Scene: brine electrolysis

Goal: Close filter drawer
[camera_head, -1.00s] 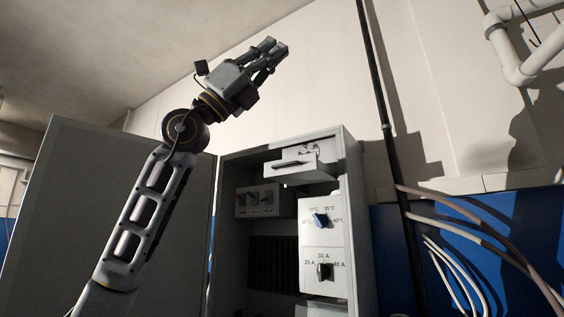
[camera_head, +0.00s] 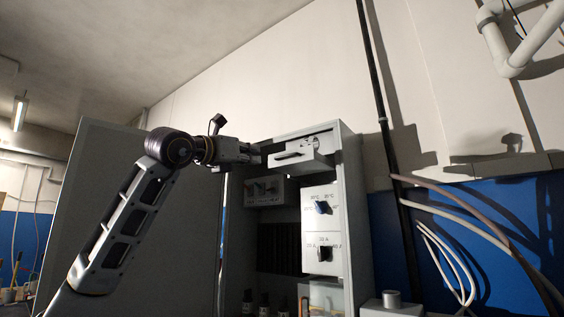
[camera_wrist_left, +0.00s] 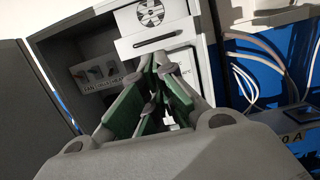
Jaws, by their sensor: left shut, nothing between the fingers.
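The filter drawer (camera_head: 314,160) is a pale drawer at the top of the open cabinet, with a dark handle slot on its front. It stands out from the cabinet. In the left wrist view the drawer front (camera_wrist_left: 178,37) is ahead of the fingers, with a round vented part behind it. My left gripper (camera_head: 258,154) is shut and empty, at the left of the drawer front. Its green-padded fingers (camera_wrist_left: 162,66) point towards the drawer, just below its slot in the wrist view. I cannot tell whether they touch it. My right gripper is out of view.
The cabinet's grey door (camera_head: 140,240) is swung open at the left. Cables (camera_head: 450,260) hang on the right wall.

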